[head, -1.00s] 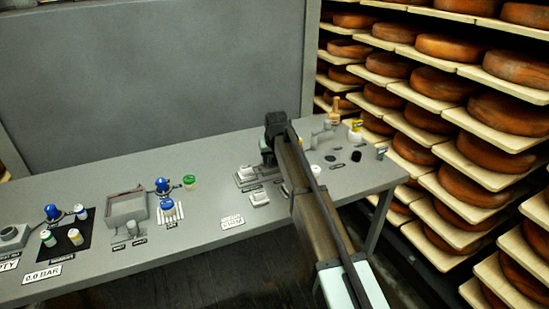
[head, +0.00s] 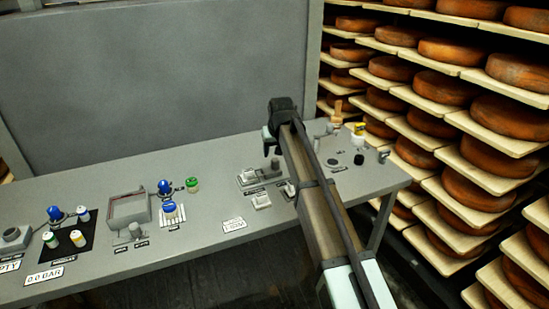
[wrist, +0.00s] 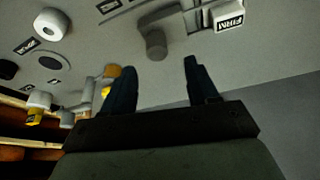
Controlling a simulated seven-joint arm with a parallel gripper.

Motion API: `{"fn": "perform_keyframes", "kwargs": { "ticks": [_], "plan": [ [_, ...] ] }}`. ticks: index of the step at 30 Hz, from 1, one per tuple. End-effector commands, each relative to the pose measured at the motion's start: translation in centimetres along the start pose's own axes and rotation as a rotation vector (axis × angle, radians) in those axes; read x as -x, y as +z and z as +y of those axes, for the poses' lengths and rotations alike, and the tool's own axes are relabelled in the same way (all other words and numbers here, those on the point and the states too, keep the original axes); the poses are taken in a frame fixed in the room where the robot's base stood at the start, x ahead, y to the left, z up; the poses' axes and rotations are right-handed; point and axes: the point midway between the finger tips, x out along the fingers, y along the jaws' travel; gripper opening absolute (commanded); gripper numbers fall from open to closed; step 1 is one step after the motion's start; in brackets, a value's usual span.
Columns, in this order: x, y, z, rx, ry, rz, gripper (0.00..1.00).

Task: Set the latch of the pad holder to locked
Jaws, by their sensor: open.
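The grey fixture with a white block (head: 247,176) on the bench is probably the pad holder. In the wrist view a white block marked FIRM (wrist: 228,16) sits at the top right. Beside it is a grey lever with a rounded knob (wrist: 156,44), probably the latch; I cannot tell its setting. A grey upright piece (head: 275,164) shows beside the fixture in the head view. My gripper (head: 269,143) is above the back of the fixture. In the wrist view my gripper (wrist: 159,78) is open and empty, with the knob beyond and between its fingertips, apparently untouched.
A second white block (head: 262,201) lies in front of the fixture. Several small jars and knobs stand right of my arm, including a yellow-topped one (head: 358,131). A grey tray (head: 128,212) and blue-capped bottles are left. Cheese shelves (head: 470,120) border the right side.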

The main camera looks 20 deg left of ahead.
Motion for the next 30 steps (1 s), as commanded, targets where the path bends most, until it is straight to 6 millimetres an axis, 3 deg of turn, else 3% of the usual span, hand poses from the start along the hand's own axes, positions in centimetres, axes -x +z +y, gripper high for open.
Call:
{"fn": "perform_keyframes", "kwargs": {
  "ticks": [6,12,30],
  "plan": [
    [3.9,0.0,0.0,0.0,-0.001,0.003,0.59],
    [5.9,0.0,-0.1,0.0,-0.001,0.001,0.59],
    [6.5,0.0,0.0,0.0,-0.001,0.0,0.59]
  ]
}}
